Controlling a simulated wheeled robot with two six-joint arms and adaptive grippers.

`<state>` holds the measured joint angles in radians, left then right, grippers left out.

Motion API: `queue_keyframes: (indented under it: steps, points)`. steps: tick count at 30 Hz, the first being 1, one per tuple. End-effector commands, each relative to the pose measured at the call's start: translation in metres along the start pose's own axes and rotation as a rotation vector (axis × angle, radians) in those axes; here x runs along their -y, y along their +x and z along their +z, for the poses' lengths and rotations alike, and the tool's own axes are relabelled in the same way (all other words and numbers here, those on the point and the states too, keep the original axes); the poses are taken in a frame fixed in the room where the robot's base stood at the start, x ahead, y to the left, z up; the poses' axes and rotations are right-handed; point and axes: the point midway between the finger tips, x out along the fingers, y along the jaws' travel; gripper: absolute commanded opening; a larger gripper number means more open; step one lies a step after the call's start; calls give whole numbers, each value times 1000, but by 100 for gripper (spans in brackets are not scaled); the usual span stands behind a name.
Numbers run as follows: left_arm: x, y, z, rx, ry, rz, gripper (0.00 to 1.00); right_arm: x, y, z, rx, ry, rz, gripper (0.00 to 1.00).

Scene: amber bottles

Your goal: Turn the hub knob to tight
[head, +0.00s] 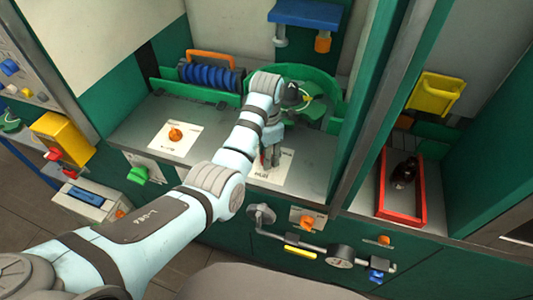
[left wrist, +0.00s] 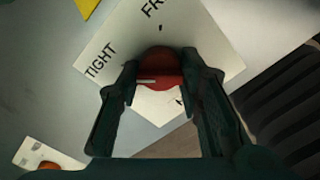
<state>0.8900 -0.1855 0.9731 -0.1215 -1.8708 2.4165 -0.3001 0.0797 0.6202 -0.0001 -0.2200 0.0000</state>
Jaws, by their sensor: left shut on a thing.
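The hub knob (left wrist: 166,62) is red and round with a white mark line. It sits on a white plate (left wrist: 215,55) lettered "TIGHT" at the left and "FR", cut off by the frame edge, at the top. In the left wrist view the mark line lies across the knob's left lower part, toward the left. My left gripper (left wrist: 167,92) is shut on the knob, one finger on each side. In the head view my left gripper (head: 270,157) reaches down to the plate (head: 275,172) and mostly hides the knob. My right gripper is not in view.
An orange knob (head: 175,134) on a white card sits left on the grey counter. A blue coil in a green rack (head: 212,76) and a green curved holder (head: 325,82) stand behind. A red tray (head: 400,218) with a dark object is at right, past a divider.

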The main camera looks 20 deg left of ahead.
Motion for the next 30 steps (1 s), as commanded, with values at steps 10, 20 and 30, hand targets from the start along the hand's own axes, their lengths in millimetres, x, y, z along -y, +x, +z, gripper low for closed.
queue_keyframes:
  steps: [10, 20, 30]
  points:
    - [-1, -2, 1, 5, 0, 5, 54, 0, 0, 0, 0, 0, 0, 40]
    - [-1, -1, 0, 2, 1, 2, 54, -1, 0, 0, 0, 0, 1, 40]
    - [0, 0, 0, 1, 477, 2, 54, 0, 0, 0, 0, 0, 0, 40]
